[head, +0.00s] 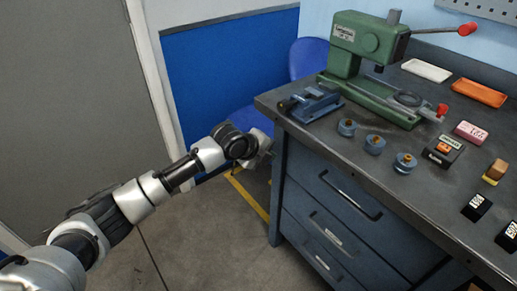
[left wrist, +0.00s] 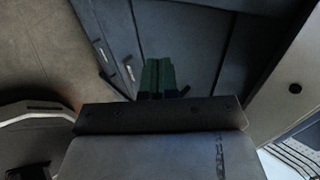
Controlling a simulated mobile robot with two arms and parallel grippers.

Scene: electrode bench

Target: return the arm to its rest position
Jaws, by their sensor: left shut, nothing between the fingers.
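My left arm reaches in from the lower left in the head view. Its gripper (head: 264,147) is beside the left front edge of the workbench (head: 330,160), below the level of the top, and looks small and partly hidden by the wrist. In the left wrist view the two green fingers of my left gripper (left wrist: 158,78) are together and empty, with the drawer fronts (left wrist: 190,35) of the bench behind them. I cannot tell whether the fingers touch the bench. My right gripper is in neither view.
On the bench stand a green press (head: 365,50) with a red-knobbed lever, a blue vise (head: 311,103), several small round holders (head: 375,144), a white tray (head: 427,70) and an orange tray (head: 479,92). A blue chair (head: 308,57) is behind. The floor (head: 200,235) left of the bench is clear.

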